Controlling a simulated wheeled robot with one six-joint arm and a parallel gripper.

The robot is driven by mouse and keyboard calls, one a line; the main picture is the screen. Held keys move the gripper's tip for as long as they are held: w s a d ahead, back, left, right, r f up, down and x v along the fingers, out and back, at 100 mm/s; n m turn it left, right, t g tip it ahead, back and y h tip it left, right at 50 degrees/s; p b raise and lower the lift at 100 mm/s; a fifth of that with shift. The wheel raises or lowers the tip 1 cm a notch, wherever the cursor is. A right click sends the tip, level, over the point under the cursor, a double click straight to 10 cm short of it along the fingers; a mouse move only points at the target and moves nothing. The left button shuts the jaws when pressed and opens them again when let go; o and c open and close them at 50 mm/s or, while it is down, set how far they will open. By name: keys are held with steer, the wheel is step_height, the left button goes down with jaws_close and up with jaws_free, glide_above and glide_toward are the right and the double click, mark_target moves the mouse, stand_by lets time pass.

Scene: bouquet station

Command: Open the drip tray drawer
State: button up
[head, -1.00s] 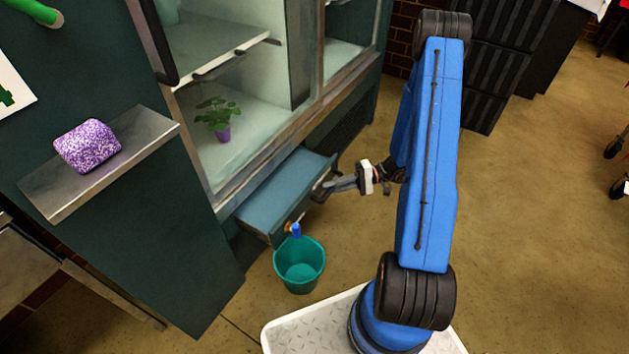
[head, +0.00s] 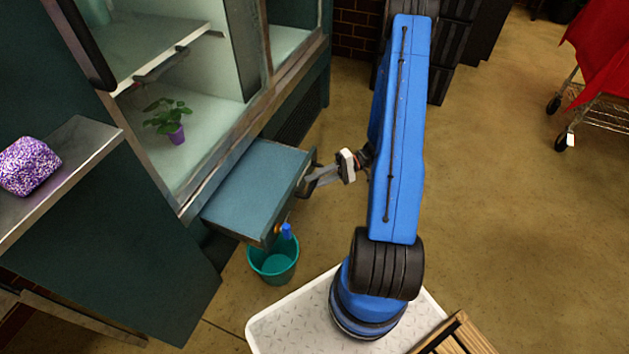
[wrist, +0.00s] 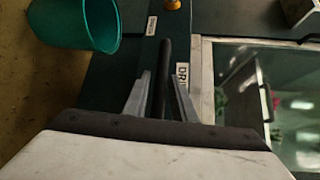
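The drip tray drawer (head: 255,185) is a teal drawer low in the cabinet, pulled well out from its front. Its dark bar handle (wrist: 165,75) runs between my gripper's two fingers in the wrist view. My gripper (head: 308,183) is at the drawer's front in the head view, its fingers on either side of the handle. It looks shut on the bar, though the exact contact is hard to see. A partly hidden label starting "DR" (wrist: 182,75) is beside the handle.
A teal bucket (head: 273,262) stands on the floor below the drawer's near corner, by a small blue-tipped tap (head: 286,231). A potted plant (head: 170,120) is inside the cabinet. A purple speckled block (head: 28,165) sits on a side shelf.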

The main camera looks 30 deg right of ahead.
steer(key=shift+o, duration=0.2)
steer(key=s+d+r, duration=0.1)
steer(key=d, duration=0.7)
steer(key=s+d+r, duration=0.1)
steer(key=d, duration=0.8)
steer(key=shift+s+r, duration=0.25)
steer(key=shift+r, duration=0.1)
steer(key=s+a+r+n+g+h, duration=0.1)
steer(key=a+r+n+g+h, duration=0.15)
steer(key=a+r+h, duration=0.5)
steer(key=s+a+r+n+g+h, duration=0.1)
steer(key=a+r+g+h, duration=0.15)
steer(key=a+r, duration=0.85)
steer(key=s+a+r+t+h, duration=0.3)
steer(key=s+r, duration=0.4)
steer(key=r, duration=0.1)
steer(key=s+a+r+t+h, duration=0.3)
steer(key=s+a+r+t, duration=0.1)
steer(key=s+r, duration=0.3)
steer(key=shift+s+a+r+t, duration=0.15)
steer(key=shift+s+r+t, duration=0.15)
steer(key=shift+r, duration=0.5)
